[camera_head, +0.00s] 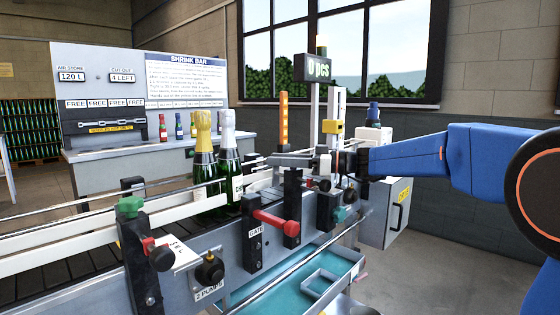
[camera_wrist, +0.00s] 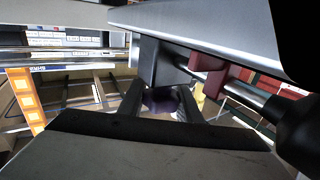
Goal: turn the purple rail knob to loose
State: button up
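The purple knob (camera_wrist: 161,100) shows dark purple in the wrist view, between the two black fingers of my gripper (camera_wrist: 160,97). The fingers stand apart, one on each side of it, and their tips look close to its sides. I cannot tell whether they touch it. In the head view my gripper (camera_head: 272,161) reaches left over the conveyor, just right of the bottles. I cannot make out the purple knob there. The knob's setting cannot be read.
Two green bottles, one gold-topped (camera_head: 203,160) and one silver-topped (camera_head: 228,157), stand on the conveyor left of my gripper. A red gate handle (camera_head: 275,221) sticks out below. A black knob (camera_head: 210,270) and green knob (camera_head: 130,206) sit further left. A teal tray (camera_head: 290,283) lies underneath.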

jog(key=shift+o, duration=0.2)
jog(key=shift+s+n+g, duration=0.25)
jog(key=shift+n+g, duration=0.75)
jog(key=shift+g, duration=0.6)
jog(key=shift+s+d+n+g, duration=0.1)
jog(key=shift+s+n+g, duration=0.15)
jog(key=shift+n+g, duration=0.6)
jog(key=shift+s+n+g, duration=0.25)
jog(key=shift+n+g, duration=0.2)
jog(key=shift+g, duration=0.7)
jog(key=o, duration=1)
jog(key=shift+o, duration=0.2)
jog(key=v, duration=1.7)
jog(key=shift+w+d+r, duration=0.15)
jog(key=shift+r, duration=0.15)
